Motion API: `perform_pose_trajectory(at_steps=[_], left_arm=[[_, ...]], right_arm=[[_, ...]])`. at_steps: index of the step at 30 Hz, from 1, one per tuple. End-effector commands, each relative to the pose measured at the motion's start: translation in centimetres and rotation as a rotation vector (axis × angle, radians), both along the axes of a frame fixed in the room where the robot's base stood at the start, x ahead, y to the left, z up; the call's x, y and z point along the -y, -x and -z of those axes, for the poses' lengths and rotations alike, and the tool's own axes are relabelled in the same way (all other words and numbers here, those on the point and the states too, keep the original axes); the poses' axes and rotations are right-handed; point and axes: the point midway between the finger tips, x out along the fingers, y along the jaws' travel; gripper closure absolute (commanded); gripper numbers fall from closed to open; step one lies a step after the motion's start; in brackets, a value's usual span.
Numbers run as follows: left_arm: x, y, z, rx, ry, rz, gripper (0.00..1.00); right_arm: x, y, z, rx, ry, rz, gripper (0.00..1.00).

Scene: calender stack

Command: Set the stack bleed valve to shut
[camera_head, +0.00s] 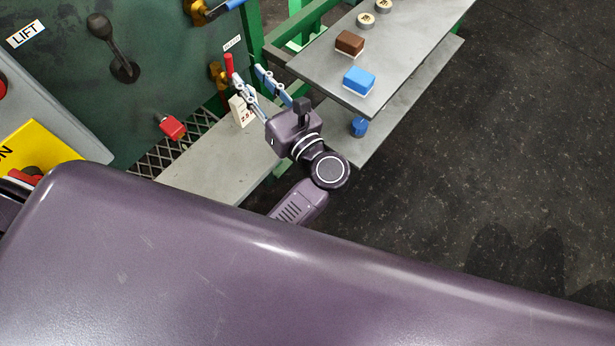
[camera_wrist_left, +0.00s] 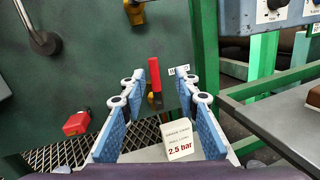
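A valve with a red lever handle (camera_head: 229,64) and a brass body (camera_head: 217,76) is on the green panel, beside a small white label (camera_head: 232,43) too small to read surely. In the left wrist view the red handle (camera_wrist_left: 154,73) points upright, with brass at its lower end. My left gripper (camera_head: 246,76) is open, its blue-padded fingers pointing at the valve. In the left wrist view the handle shows between the fingertips, nearer the left one; I cannot tell whether they touch. My right gripper is not in view.
A card reading 2.5 bar (camera_wrist_left: 180,140) stands below the gripper. A grey shelf (camera_head: 400,55) at right holds a brown block (camera_head: 349,42) and a blue block (camera_head: 359,81). A red knob (camera_head: 172,128) and a black lever (camera_head: 112,45) are on the panel. Open floor lies right.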

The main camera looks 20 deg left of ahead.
Motion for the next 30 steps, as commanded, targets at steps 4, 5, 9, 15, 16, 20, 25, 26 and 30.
perform_pose_trajectory(at_steps=[4,5,9,15,16,20,25,26,30], left_arm=[[1.3,-2.0,0.4,-0.144,-0.255,0.094,0.71],[1.7,-2.3,0.6,-0.173,-0.307,0.113,0.71],[3.5,-3.7,2.1,-0.298,-0.515,0.195,0.71],[6.0,-5.0,5.2,-0.457,-0.77,0.304,0.71],[6.2,-5.0,5.6,-0.475,-0.799,0.315,0.71],[7.4,-5.3,7.8,-0.558,-0.926,0.374,0.71],[9.0,-5.3,11.1,-0.667,-1.091,0.455,0.71],[9.3,-5.2,11.7,-0.685,-1.122,0.471,0.71],[10.1,-4.9,14.1,-0.752,-1.223,0.525,0.71]], right_arm=[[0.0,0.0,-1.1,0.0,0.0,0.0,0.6],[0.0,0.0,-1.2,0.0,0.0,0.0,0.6],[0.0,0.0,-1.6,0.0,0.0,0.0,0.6],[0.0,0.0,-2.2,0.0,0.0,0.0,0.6],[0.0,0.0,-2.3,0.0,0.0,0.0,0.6],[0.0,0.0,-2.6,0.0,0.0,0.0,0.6],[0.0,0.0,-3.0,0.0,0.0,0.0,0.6],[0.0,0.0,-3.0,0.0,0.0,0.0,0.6],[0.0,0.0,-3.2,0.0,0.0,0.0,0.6]])
